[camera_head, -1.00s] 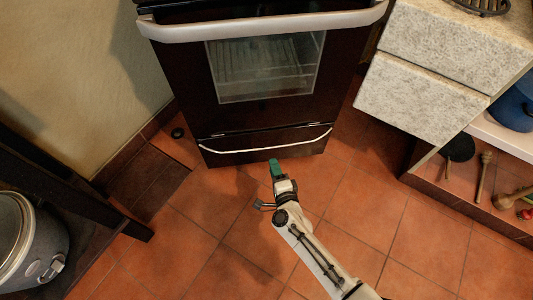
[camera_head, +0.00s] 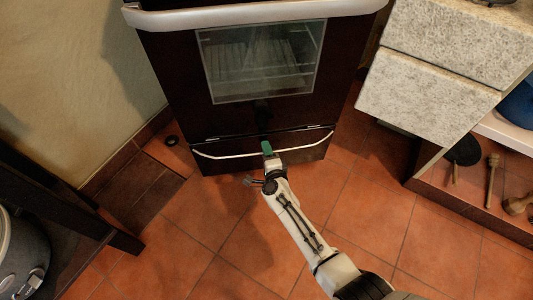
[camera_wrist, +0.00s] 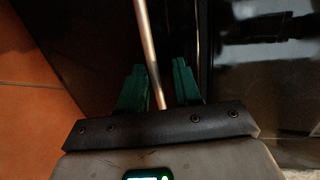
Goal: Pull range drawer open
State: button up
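The black range (camera_head: 170,75) stands at the top of the head view. Its low drawer (camera_head: 305,156) sits under the oven door and looks closed, with a thin, pale, curved handle (camera_head: 222,156) across it. My gripper (camera_head: 267,147) is at the middle of that handle. In the wrist view, the handle (camera_wrist: 149,50) runs between the two green fingers of my gripper (camera_wrist: 160,88). The fingers are apart, with a gap visible beside the bar, so the gripper is open around it. Contact with the handle cannot be told.
A stone-fronted cabinet (camera_head: 425,95) stands to the right, with a low shelf (camera_head: 440,187) holding utensils. A dark table leg (camera_head: 120,240) and a grey pot (camera_head: 25,265) are at the lower left. Tiled floor (camera_head: 225,235) in front of the range is clear.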

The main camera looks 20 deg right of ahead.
grip_shut()
dwell(0.3)
dwell(0.3)
